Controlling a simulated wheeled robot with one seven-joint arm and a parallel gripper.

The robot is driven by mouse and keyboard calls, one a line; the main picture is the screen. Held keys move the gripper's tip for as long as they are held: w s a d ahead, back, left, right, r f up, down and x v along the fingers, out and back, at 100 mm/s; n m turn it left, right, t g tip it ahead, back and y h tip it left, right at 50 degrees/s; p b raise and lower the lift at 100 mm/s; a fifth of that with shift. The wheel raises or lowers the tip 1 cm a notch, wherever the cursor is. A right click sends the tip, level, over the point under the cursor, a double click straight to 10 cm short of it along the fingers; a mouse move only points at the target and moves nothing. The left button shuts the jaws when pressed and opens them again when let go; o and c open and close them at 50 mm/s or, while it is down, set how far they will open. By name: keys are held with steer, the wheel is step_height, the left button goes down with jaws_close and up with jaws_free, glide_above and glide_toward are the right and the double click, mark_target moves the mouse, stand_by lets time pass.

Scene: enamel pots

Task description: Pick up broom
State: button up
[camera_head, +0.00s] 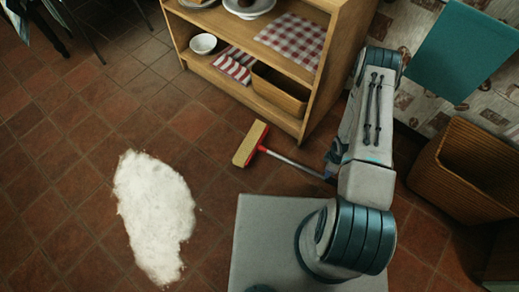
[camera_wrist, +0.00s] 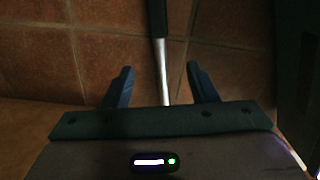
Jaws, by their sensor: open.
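The broom (camera_head: 250,143) lies on the tiled floor in the head view, with a red and tan head and a thin metal handle running right toward my arm. The far part of the handle is hidden behind my arm. In the wrist view the broom's handle (camera_wrist: 162,70), silver with a dark upper section, runs between the two fingers of my gripper (camera_wrist: 160,85). The gripper is open, with a finger on each side of the handle and a visible gap to both. My gripper is hidden behind the arm in the head view.
A wooden shelf unit (camera_head: 318,70) with a white bowl (camera_head: 203,44), checkered cloths and a basket stands behind the broom. A wicker basket (camera_head: 470,170) stands at the right. White powder (camera_head: 153,215) is spilled on the floor at the left. Open tiles lie around it.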

step_height(320, 180, down, 5)
steer(key=shift+f+b, duration=0.2)
steer(key=shift+b, duration=0.5)
steer(key=f+b, duration=0.1)
steer(key=f, duration=0.1)
steer(key=d+f+b, duration=0.1)
steer(key=f, duration=0.1)
steer(key=shift+s+f+b, duration=0.2)
steer(key=shift+f+b, duration=0.05)
steer(key=shift+b, duration=0.05)
steer(key=shift+f, duration=0.45)
steer(key=shift+r, duration=0.1)
steer(key=shift+c, duration=0.3)
steer(key=c, duration=1)
steer(key=shift+c, duration=0.4)
steer(key=shift+r, duration=0.15)
